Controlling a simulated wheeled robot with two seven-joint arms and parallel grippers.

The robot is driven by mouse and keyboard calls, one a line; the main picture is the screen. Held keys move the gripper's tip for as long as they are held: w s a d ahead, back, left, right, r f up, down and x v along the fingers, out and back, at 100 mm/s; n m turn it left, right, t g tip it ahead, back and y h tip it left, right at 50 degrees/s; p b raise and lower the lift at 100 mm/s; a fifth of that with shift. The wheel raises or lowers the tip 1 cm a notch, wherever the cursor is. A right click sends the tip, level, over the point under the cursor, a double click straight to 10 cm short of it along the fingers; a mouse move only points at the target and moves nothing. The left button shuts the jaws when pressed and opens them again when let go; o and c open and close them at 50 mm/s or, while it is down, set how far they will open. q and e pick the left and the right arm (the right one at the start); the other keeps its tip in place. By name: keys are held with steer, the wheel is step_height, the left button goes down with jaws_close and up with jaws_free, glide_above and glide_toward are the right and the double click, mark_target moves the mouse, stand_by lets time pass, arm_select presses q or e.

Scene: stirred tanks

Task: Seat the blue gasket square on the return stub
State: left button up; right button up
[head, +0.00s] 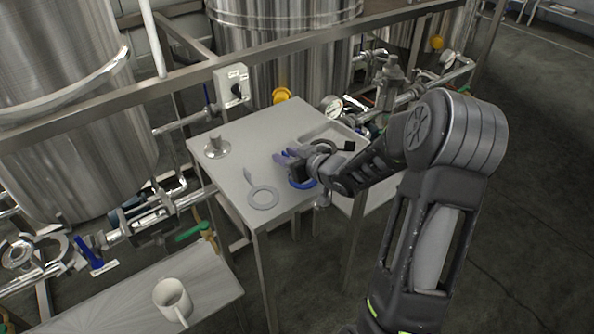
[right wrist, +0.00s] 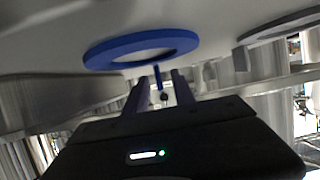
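The blue gasket (head: 301,185) lies on the grey table, partly hidden by my right gripper in the head view. In the right wrist view it is a flat blue ring (right wrist: 92,55) with a narrow tab pointing toward my gripper. My right gripper (head: 281,157) is open over the gasket. In the wrist view its two fingers (right wrist: 161,92) stand on either side of the tab, with gaps showing. A short metal stub (head: 215,147) on a round flange stands at the table's back left; I take it as the return stub. My left gripper is not in view.
A grey ring with a tab (head: 263,197) lies left of the gasket. A shallow tray (head: 318,131) is at the table's back right. Steel tanks, a rail and piping stand behind. The table between stub and rings is clear.

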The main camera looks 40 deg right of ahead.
steer(key=shift+c, duration=0.5)
jaws_close()
